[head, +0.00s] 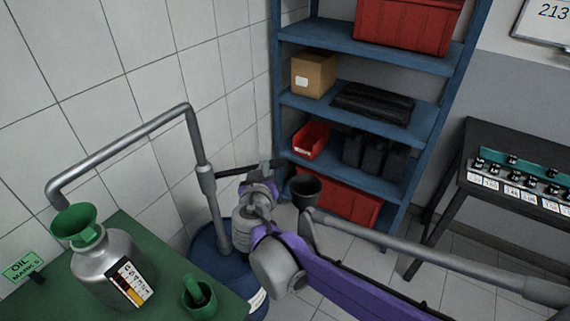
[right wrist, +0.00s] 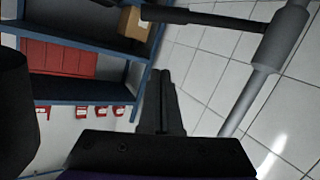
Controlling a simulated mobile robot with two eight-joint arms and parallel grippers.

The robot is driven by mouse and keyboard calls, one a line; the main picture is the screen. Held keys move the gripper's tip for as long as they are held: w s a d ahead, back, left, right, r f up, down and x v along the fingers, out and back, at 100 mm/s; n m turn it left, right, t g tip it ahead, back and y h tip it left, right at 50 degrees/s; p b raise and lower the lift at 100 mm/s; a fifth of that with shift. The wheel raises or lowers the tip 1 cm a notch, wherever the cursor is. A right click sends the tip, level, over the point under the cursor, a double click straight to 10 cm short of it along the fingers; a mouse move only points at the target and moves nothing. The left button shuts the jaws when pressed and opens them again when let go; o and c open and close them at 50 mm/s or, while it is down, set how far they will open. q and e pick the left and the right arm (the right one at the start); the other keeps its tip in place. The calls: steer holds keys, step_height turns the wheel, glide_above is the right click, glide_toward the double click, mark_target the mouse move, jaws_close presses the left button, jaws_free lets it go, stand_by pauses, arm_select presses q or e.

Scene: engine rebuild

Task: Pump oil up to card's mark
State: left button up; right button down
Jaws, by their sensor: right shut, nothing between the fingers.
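A grey pump pipe (head: 206,185) rises from a blue drum (head: 205,268) and bends over to a green funnel (head: 77,226) in a metal can (head: 92,270). A card (head: 130,284) with dark, red and yellow bands leans on the can's front; the oil level is not visible. The dark pump lever (head: 232,171) sticks out to the right of the pipe. My right gripper (head: 265,167) is shut and empty near the lever's outer part. In the right wrist view its fingertips (right wrist: 162,74) point toward the lever (right wrist: 205,18), apparently apart from it. My left gripper is out of view.
A blue shelf (head: 430,115) with bins stands behind my right arm. A dark table (head: 500,145) is at the right. Tiled floor lies between.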

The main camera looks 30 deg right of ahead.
steer(key=shift+w, duration=0.1)
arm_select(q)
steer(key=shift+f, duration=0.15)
arm_select(e)
glide_above(272, 161)
steer(key=s+a, duration=0.2)
step_height(272, 161, down, 2)
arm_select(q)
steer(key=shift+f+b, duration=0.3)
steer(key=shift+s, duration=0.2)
arm_select(e)
steer(key=f, duration=0.2)
steer(key=d+f, duration=0.1)
steer(key=f, duration=0.1)
steer(key=shift+f, duration=0.1)
